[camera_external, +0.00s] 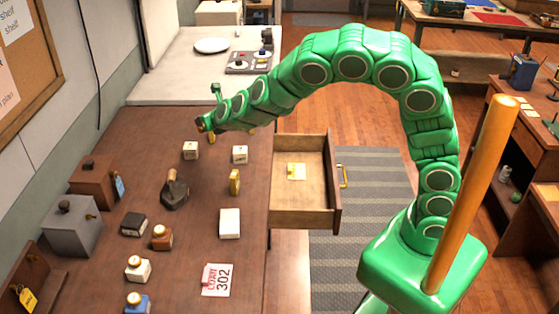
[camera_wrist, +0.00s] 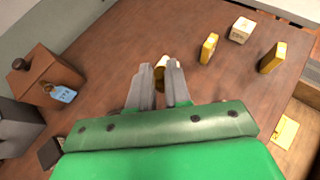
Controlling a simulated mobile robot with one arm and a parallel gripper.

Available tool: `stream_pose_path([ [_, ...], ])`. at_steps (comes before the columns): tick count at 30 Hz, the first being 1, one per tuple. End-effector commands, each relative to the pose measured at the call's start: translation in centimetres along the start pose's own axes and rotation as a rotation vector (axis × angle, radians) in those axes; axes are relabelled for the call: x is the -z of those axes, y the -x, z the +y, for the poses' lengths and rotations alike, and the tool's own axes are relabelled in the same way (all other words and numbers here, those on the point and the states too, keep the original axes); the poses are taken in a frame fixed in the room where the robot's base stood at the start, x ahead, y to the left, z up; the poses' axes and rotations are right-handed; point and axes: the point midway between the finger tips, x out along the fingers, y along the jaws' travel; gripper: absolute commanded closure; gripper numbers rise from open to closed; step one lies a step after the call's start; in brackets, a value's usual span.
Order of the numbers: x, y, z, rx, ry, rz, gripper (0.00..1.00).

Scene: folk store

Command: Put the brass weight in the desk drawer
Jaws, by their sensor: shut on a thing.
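My gripper (camera_wrist: 160,82) is shut on a small brass-coloured thing (camera_wrist: 159,78), which looks like the brass weight. The fingers hide much of it. In the external view my gripper (camera_external: 203,127) is over the far part of the desk, left of the open drawer, and the held thing is too small to make out there. The desk drawer (camera_external: 335,190) is pulled out at the desk's right side, with a yellowish card-like thing (camera_external: 296,171) inside. The drawer also shows at the lower right in the wrist view (camera_wrist: 306,140).
A yellow block (camera_external: 234,182), pale cubes (camera_external: 190,151) (camera_external: 240,154), a dark flat-based tool (camera_external: 174,192) and a white block (camera_external: 229,223) stand on the desk. Wooden (camera_external: 92,182) and grey boxes (camera_external: 72,228) line the left. Most of the drawer floor is clear.

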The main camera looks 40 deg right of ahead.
Motion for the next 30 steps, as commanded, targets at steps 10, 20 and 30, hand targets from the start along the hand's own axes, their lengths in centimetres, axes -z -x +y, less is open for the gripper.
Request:
stream_pose_path([
  [10,4.6,3.3,11.1,-0.108,0.06,0.002,1.0],
  [20,9.6,8.0,20.6,-0.21,0.112,0.0,1.0],
  [30,15.5,13.8,28.7,-0.31,0.166,0.003,1.0],
])
